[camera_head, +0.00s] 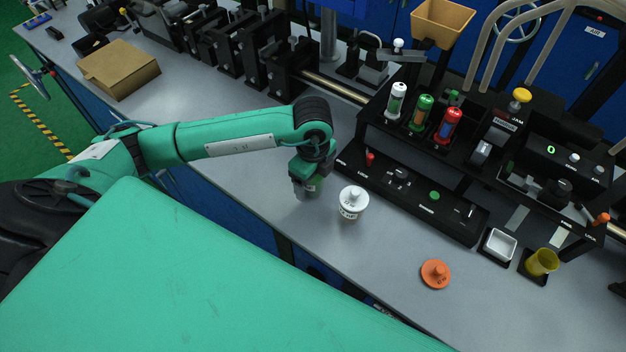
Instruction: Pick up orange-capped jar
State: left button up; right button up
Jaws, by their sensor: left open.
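An orange round cap with a knob (435,273) sits on the grey bench at the lower right; from above I cannot tell whether a jar body is under it. A white jar with a white knobbed lid (352,204) and dark lettering stands upright on the bench, left of and behind the orange cap. My left gripper (308,188) points down just left of the white jar, apart from the orange cap. It is open; its fingertips are partly hidden by its own body. My right gripper is out of view.
A black machine (415,195) with buttons and white, green and red bottles stands behind the jars. A small white tray (500,245) and a yellow cup (542,262) are at the right. A cardboard box (119,70) lies far left. The bench around the orange cap is clear.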

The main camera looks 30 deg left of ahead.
pick_arm(q)
jog(key=c, duration=1.1)
jog(key=shift+c, duration=0.9)
jog(key=shift+r, duration=0.1)
